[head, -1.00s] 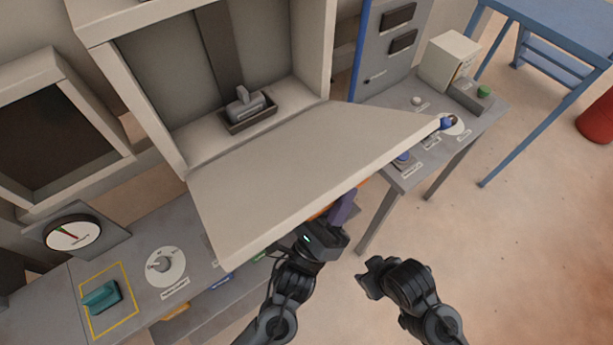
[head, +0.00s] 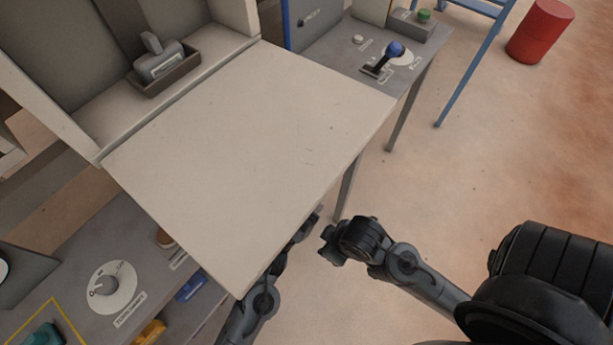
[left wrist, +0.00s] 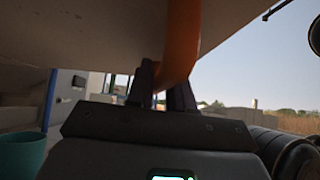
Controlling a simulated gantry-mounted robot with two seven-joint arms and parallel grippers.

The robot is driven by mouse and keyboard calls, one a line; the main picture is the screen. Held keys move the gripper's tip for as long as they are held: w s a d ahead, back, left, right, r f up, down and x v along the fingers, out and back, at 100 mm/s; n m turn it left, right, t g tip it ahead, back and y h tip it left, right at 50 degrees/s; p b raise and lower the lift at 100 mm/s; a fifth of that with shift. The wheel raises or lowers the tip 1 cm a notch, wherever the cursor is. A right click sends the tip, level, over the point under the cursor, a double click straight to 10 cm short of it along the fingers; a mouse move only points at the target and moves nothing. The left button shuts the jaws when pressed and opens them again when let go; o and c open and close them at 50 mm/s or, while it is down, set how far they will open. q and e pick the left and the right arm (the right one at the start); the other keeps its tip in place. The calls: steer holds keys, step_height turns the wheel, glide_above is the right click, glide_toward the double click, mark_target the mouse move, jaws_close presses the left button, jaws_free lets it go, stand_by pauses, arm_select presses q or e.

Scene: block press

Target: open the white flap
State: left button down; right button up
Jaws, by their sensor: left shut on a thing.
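The white flap (head: 250,150) is swung out from the pale cabinet, hinged along its lower edge, and looks near level. It also fills the top of the left wrist view (left wrist: 80,25). An orange handle (left wrist: 182,40) curves down from its underside. My left gripper (left wrist: 161,84) is shut on the orange handle beneath the flap. In the head view the flap hides the left fingers and the handle. My right gripper (head: 330,243) is in free air to the right of the flap's front corner, apart from it; its jaw opening is unclear.
A grey block with a grip (head: 160,65) sits in a dark tray inside the cabinet. A bench with a dial (head: 108,288) lies below left. A bench with a blue-knobbed lever (head: 395,50) is behind right.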

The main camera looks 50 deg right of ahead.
arm_select(q)
steer(key=c, duration=1.2)
jaws_free()
steer(key=shift+o, duration=0.5)
steer(key=shift+s, duration=0.1)
steer(key=shift+r, duration=0.1)
steer(key=shift+a+f, duration=0.4)
steer(key=shift+f, duration=0.05)
steer(key=v, duration=0.9)
steer(key=shift+a+f, duration=0.2)
steer(key=shift+f, duration=0.2)
